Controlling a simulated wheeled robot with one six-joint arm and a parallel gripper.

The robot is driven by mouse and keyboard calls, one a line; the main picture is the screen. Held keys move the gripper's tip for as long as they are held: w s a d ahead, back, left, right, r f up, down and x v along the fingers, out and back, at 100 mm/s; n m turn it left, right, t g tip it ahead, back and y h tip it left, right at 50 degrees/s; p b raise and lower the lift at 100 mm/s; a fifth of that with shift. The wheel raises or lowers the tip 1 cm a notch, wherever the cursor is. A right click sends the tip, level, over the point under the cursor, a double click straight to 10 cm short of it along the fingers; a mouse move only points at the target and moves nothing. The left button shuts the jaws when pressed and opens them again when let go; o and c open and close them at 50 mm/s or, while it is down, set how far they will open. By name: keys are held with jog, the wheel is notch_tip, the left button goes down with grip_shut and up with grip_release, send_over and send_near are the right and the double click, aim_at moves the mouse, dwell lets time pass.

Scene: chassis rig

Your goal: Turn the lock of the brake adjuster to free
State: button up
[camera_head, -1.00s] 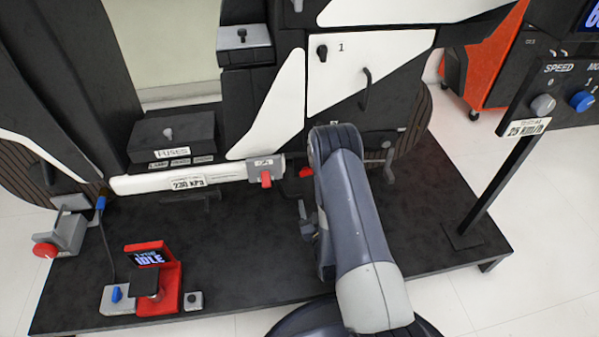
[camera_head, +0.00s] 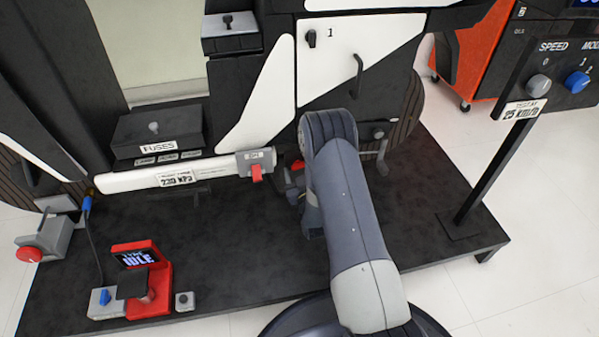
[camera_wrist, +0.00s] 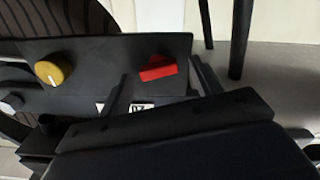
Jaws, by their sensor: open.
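In the wrist view a dark panel carries a red handle (camera_wrist: 157,68) and a round yellow knob (camera_wrist: 53,72). The red handle looks like the adjuster's lock; it lies nearly level in this picture. A white label (camera_wrist: 138,106) below it is partly covered, so I cannot read its setting. My gripper (camera_wrist: 160,88) is open, its two dark fingers reaching up on either side below the red handle, with nothing held. I cannot tell whether they touch it. In the head view my gripper (camera_head: 291,186) is mostly hidden by my arm, close to a red part (camera_head: 298,165).
A white bar with a red-levered grey block (camera_head: 257,170) is just left of my gripper. A red stand (camera_head: 155,285) with a screen sits at the platform's front left. A sign post (camera_head: 490,175) stands at right. The dark platform (camera_head: 240,255) between is clear.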

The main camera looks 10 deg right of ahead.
jog(key=shift+c, duration=0.3)
jog(key=c, duration=0.9)
jog(key=shift+m, duration=1.7)
jog(key=o, duration=1)
jog(key=shift+c, duration=0.2)
jog(key=shift+s, duration=0.1)
jog(key=s+p, duration=0.3)
jog(key=s, duration=0.7)
jog(key=shift+s, duration=0.35)
jog(key=shift+w, duration=0.1)
